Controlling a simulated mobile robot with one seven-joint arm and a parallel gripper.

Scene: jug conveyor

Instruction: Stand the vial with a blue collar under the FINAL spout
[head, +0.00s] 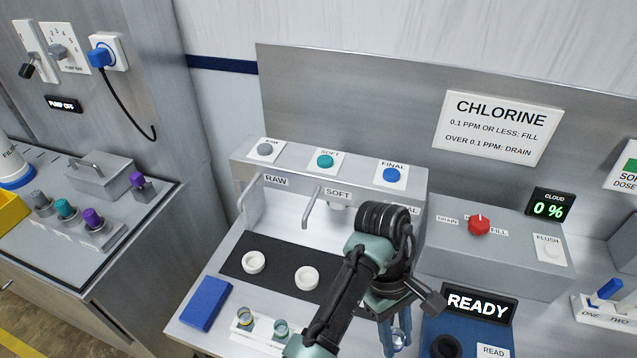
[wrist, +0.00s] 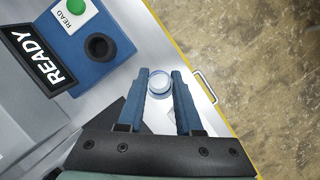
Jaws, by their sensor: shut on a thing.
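My gripper (head: 397,340) is shut on a clear vial (wrist: 159,83), which sits between the blue fingertips in the wrist view. The vial's rim looks bluish from above; in the head view the fingers mostly cover it. The gripper is in front of the spout panel, just left of the blue reader box. The blue FINAL button (head: 392,175) shows on the panel. My arm hides the FINAL spout and most of its label, and the spot below. The RAW spout (head: 248,191) and SOFT spout (head: 312,205) are visible to the left.
White round rests (head: 253,262) stand on a black mat (head: 236,265) under the spouts. A white rack (head: 262,340) with two vials is in front, beside a blue block (head: 205,303). The reader (head: 466,325) with its READY display is close on the right. The wrist view shows the counter's yellow edge.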

